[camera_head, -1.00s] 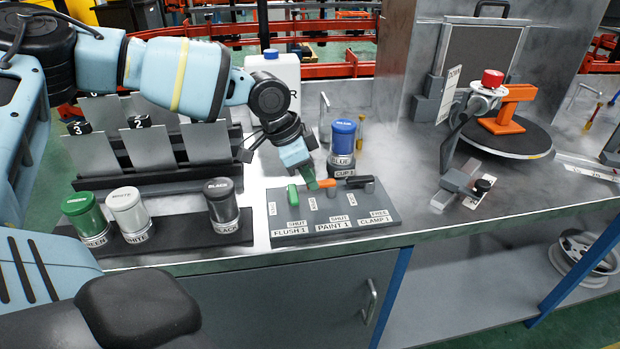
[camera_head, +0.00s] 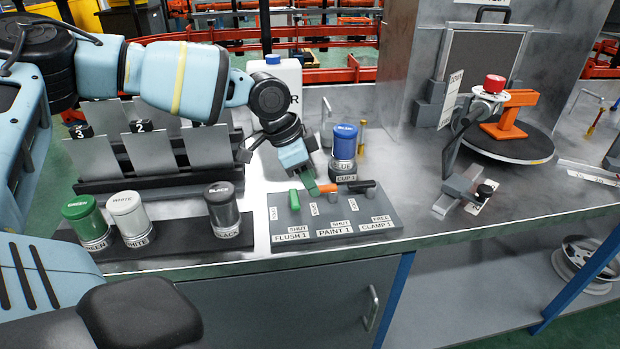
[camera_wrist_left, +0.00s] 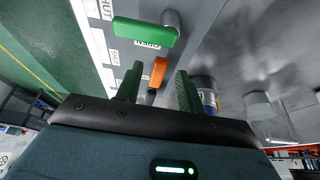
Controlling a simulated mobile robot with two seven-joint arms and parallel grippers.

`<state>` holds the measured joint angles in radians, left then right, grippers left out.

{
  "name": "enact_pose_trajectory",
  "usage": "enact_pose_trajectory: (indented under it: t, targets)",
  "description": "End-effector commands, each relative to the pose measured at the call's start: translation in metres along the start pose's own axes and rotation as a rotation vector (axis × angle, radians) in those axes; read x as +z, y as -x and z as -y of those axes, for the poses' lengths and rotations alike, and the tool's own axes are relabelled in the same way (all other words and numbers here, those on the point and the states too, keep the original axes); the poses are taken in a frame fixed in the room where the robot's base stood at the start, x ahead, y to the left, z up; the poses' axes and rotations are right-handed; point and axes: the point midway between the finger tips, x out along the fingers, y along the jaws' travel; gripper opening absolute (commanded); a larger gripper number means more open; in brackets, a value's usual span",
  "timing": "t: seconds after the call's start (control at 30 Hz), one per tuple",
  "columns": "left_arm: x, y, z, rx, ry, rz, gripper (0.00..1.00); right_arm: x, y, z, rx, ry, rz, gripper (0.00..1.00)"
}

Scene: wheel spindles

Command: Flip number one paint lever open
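The control panel (camera_head: 290,222) on the bench carries three levers. The orange PAINT 1 lever (camera_head: 328,188) is the middle one and also shows in the left wrist view (camera_wrist_left: 158,72). The green FLUSH 1 lever (camera_head: 294,200) is left of it; it shows large in the wrist view (camera_wrist_left: 145,33). The black CLAMP 1 lever (camera_head: 362,184) is on the right. My left gripper (camera_head: 314,187) is at the orange lever. In the wrist view its green fingers (camera_wrist_left: 160,88) stand apart, with the orange lever between them in the picture. Contact cannot be told. My right gripper is not in view.
The blue paint cup (camera_head: 344,145) stands close behind the panel. Green (camera_head: 85,215), white (camera_head: 128,212) and black (camera_head: 222,205) cups stand left on a dark tray.

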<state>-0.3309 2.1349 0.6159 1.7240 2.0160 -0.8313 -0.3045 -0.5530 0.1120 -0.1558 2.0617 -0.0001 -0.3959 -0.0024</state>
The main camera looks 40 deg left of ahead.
Motion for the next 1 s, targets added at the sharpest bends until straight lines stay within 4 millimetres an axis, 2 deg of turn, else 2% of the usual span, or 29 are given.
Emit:
enact_pose_trajectory:
  t: [0.3, 0.43, 0.6, 1.0]
  targets:
    - [-0.001, 0.05, 0.0, -0.001, -0.001, -0.005, 0.38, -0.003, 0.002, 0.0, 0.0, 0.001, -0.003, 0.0]
    - [-0.001, 0.065, 0.0, 0.0, -0.001, -0.003, 0.38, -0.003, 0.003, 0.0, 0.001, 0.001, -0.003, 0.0]
    - [0.0, 0.072, 0.0, 0.001, -0.001, -0.001, 0.38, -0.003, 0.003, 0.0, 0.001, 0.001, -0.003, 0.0]
    - [0.0, 0.072, 0.0, 0.001, -0.001, 0.0, 0.38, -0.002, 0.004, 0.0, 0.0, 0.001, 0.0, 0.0]
